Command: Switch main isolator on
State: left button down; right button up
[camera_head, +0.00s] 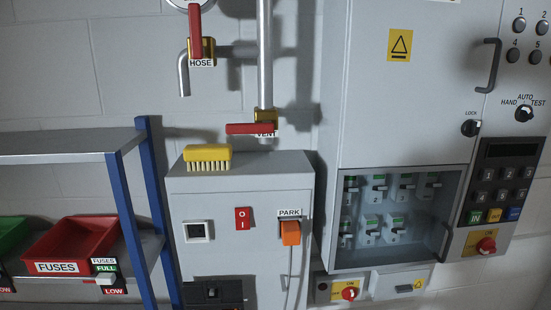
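Two red rotary switches on yellow plates are in view, and I cannot tell from labels which is the main isolator. One red rotary switch (487,245) is at the lower right of the control panel, below the keypad, with small lettering that seems to read ON. The other red rotary switch (349,293) is on a small box under the breaker window, also with small lettering. The exact handle position of both is too small to tell. Neither of my grippers is in view.
A grey cabinet (405,120) has a glazed breaker window (400,262) and a door handle (488,66). A lower grey box (240,186) carries a yellow brush (207,154), a red rocker switch (243,218) and an orange plug (290,233). Shelving with a red fuse bin (75,242) stands left.

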aim_at(487, 246)
jog(key=z, duration=1.25)
